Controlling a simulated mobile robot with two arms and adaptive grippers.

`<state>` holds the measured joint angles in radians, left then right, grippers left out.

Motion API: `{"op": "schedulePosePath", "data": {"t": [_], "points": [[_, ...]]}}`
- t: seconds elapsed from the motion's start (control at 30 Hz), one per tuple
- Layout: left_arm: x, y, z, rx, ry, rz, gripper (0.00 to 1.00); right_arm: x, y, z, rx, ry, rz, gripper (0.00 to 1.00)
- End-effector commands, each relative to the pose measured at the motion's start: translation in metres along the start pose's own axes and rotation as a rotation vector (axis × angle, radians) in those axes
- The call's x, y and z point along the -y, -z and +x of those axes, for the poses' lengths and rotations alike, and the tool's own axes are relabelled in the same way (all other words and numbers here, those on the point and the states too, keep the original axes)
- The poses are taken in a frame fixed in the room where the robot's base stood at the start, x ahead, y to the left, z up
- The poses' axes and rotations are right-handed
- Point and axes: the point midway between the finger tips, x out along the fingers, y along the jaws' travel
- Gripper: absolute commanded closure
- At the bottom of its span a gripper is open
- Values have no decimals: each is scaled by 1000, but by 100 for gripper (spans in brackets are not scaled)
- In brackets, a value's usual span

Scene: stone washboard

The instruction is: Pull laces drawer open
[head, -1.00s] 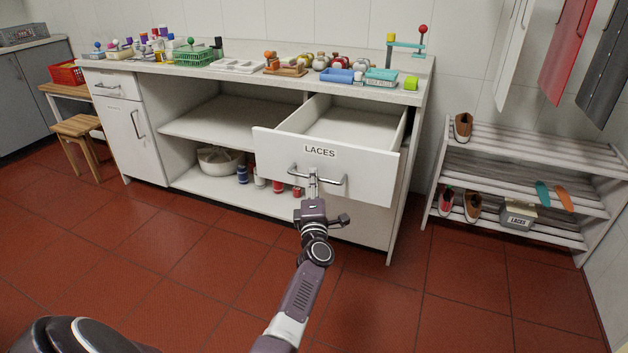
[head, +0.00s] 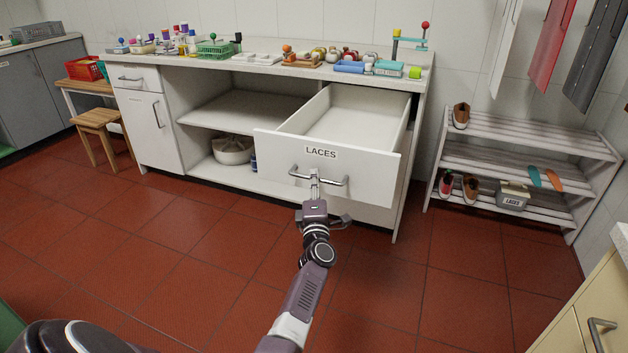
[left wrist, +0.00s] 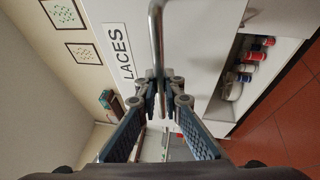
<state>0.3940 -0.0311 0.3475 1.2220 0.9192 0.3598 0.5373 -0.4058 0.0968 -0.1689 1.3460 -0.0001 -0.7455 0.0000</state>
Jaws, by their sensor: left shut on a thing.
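The laces drawer (head: 345,167) is a white drawer with a "LACES" label at the right end of the white counter unit. It stands far out of the unit, and its visible inside is bare. Its metal bar handle (head: 332,181) crosses the front below the label. My left gripper (head: 314,186) is shut on the handle near its middle. In the left wrist view the fingers (left wrist: 159,88) close around the handle bar (left wrist: 155,35), beside the label. My right gripper does not show.
The counter top (head: 270,68) holds many small items. A wooden stool (head: 97,122) is at the left. A cream cabinet (head: 585,318) is at the lower right. Red floor tiles are clear in front.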

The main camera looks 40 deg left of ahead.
Motion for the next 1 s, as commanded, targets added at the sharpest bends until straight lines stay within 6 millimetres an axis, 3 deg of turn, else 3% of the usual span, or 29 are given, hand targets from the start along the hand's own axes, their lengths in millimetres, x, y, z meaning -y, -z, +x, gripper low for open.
{"op": "schedulePosePath", "data": {"t": [0.17, 0.2, 0.37, 0.7, 1.0], "points": [[0, -1, 0, 1, 1, -1, 100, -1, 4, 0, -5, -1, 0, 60], [0, -1, 0, 1, 1, -1, 92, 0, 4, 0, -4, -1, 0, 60], [0, -1, 0, 1, 1, -1, 74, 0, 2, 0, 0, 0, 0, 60], [1, -1, -4, 1, 1, -1, 74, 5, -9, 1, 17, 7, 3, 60], [2, -1, -50, 1, 3, -2, 74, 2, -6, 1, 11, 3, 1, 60]]}}
